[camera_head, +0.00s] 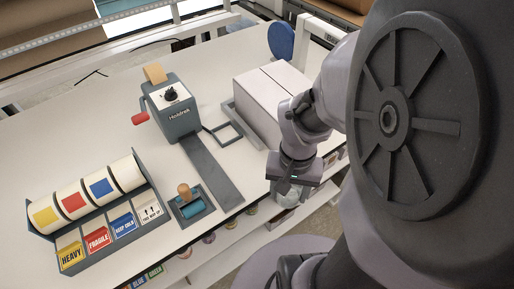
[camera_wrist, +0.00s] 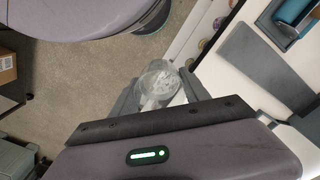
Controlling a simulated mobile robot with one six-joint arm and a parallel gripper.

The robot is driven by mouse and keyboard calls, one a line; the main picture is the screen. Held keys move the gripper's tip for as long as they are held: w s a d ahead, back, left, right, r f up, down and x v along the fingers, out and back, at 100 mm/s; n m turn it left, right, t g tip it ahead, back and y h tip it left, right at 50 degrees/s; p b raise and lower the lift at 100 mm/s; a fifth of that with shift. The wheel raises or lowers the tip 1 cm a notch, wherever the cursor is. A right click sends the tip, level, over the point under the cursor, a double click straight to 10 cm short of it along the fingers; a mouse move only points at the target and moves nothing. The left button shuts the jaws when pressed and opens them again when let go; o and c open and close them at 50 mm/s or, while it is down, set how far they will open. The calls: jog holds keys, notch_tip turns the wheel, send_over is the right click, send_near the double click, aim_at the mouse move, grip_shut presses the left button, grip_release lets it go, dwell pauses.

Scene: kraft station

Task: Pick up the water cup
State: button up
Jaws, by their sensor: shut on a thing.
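The water cup (camera_wrist: 158,80) is a clear, see-through cup in the wrist view, between the two grey fingers of my gripper (camera_wrist: 160,93). My gripper is shut on it. In the head view my gripper (camera_head: 289,190) points down at the table's front edge, below the white box. The cup (camera_head: 290,199) shows there only faintly under the wrist, partly hidden by it. In the wrist view, floor shows to the left of the cup and the white table edge and shelf show to its right. The cup's base and what lies under it are hard to make out.
A white box (camera_head: 272,98) stands just behind my gripper. A tape dispenser (camera_head: 172,110), a stamp on a blue pad (camera_head: 189,207) and a rack of label rolls (camera_head: 88,197) are farther left. Several rolls sit on the shelf (camera_head: 215,252) below. Open floor lies at the front right.

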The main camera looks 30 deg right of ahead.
jog(key=shift+s+d+b, duration=0.1)
jog(key=shift+s+b, duration=0.9)
jog(key=shift+b, duration=0.25)
jog(key=shift+r, duration=0.1)
jog(key=shift+s, duration=0.1)
dwell(1.7)
